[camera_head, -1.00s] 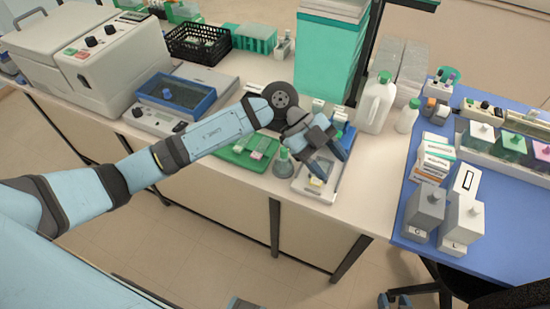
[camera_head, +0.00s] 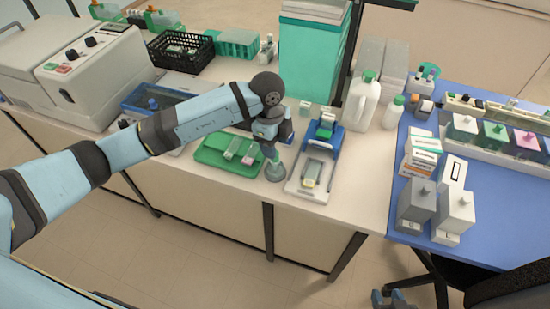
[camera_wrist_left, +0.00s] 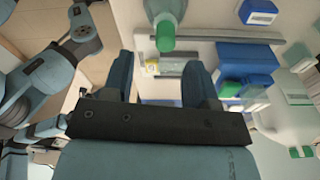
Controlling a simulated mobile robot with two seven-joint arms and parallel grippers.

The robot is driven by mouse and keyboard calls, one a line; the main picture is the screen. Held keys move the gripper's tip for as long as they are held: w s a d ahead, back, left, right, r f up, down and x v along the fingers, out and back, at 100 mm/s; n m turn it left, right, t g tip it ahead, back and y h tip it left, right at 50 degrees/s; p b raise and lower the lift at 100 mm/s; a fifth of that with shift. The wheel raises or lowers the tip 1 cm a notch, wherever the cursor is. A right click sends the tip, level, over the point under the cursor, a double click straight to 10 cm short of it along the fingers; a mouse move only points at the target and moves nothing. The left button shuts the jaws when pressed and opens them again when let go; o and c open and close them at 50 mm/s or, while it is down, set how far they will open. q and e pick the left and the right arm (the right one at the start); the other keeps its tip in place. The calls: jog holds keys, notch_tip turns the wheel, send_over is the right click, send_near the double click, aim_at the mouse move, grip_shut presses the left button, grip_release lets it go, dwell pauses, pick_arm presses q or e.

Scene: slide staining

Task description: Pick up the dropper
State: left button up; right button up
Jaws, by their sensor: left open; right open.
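A small greenish, translucent bottle with a green upper part, which seems to be the dropper (camera_head: 274,172), stands upright near the bench's front edge. It also shows at the top of the left wrist view (camera_wrist_left: 166,32). My left gripper (camera_head: 270,140) is above and just behind it in the head view, partly overlapping its top. In the left wrist view the left fingers (camera_wrist_left: 160,72) are spread and empty, with the bottle beyond their tips.
A green tray (camera_head: 207,155) with slides lies left of the bottle. A white device with a slide holder (camera_head: 296,190) and a blue box (camera_head: 322,136) are close on its right. A white jug (camera_head: 364,105) stands behind. A blue mat (camera_head: 480,240) holds bottles farther right.

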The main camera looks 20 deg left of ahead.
aim_at(275, 163)
pick_arm(q)
jog(key=f, duration=0.3)
jog(key=f+p, duration=0.1)
jog(key=shift+w+a+f, duration=0.1)
jog(key=shift+w+f, duration=0.05)
jog(key=shift+w, duration=0.1)
jog(key=shift+f, duration=0.55)
jog(key=c, duration=0.9)
